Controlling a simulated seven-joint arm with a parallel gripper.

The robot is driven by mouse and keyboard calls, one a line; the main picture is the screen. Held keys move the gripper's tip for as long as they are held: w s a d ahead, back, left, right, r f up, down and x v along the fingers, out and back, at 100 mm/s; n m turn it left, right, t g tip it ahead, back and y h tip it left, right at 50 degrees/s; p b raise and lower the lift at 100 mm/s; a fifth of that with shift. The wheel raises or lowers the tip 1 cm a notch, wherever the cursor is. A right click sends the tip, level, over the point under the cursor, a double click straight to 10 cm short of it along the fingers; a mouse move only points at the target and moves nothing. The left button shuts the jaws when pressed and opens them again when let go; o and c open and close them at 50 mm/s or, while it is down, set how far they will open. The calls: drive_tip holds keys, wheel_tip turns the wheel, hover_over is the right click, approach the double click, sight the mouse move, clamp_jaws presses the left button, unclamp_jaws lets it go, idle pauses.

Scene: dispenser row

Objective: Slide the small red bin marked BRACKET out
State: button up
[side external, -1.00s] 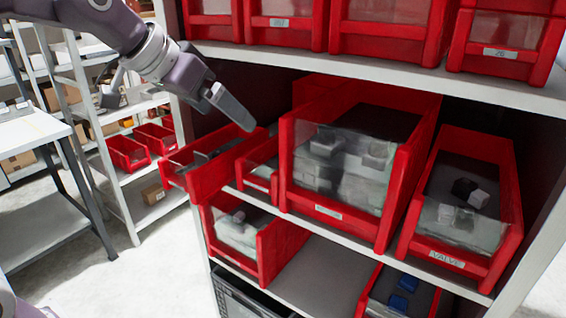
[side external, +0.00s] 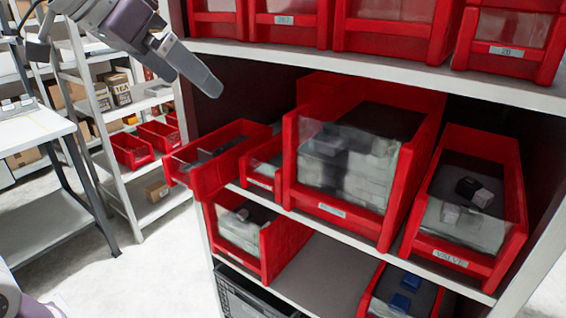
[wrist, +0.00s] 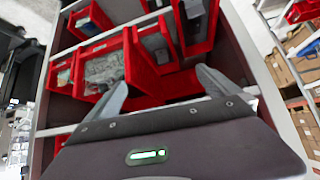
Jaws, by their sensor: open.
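A small red bin (side external: 222,168) at the left end of the middle shelf sticks out well past the shelf's front edge, with dark parts inside. It also shows in the wrist view (wrist: 195,30). A second small red bin (side external: 262,172) sits beside it, set farther back. I cannot read the word BRACKET on either. My gripper (side external: 205,82) is open and empty, above the projecting bin and apart from it. In the wrist view my gripper's two fingers (wrist: 160,82) are spread with nothing between them.
A large red bin (side external: 350,165) and a red bin marked VALVE (side external: 468,205) fill the rest of this shelf. More red bins hang close above on the upper shelf (side external: 360,65). A red bin (side external: 250,235) stands below.

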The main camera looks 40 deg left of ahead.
drive_tip(key=s+f+n+g+y, duration=0.1)
drive_tip(key=s+f+g, duration=0.2)
drive_tip(key=s+f, duration=1.2)
drive_tip(key=s, duration=0.3)
drive_tip(key=shift+a+f, duration=0.25)
drive_tip(key=shift+a, duration=0.1)
drive_tip(key=shift+w+r, duration=0.1)
drive_tip(key=shift+w, duration=0.15)
drive_tip(key=c, duration=0.4)
drive_tip(key=shift+t, duration=0.4)
drive_tip(key=w, duration=0.3)
drive_tip(key=w+r, duration=0.1)
drive_tip(key=w, duration=0.7)
drive_tip(key=shift+r, duration=0.3)
drive_tip(key=c, duration=1.1)
drive_tip(key=shift+t, duration=0.6)
drive_tip(key=w+f, duration=0.1)
drive_tip(key=w, duration=0.4)
drive_tip(key=w+f, duration=0.1)
drive_tip(key=w, duration=0.9)
drive_tip(key=shift+w+a+f, duration=0.4)
drive_tip(key=shift+c, duration=1.2)
drive_tip(key=shift+w+f, duration=0.1)
drive_tip(key=shift+w, duration=0.15)
drive_tip(key=shift+w, duration=0.1)
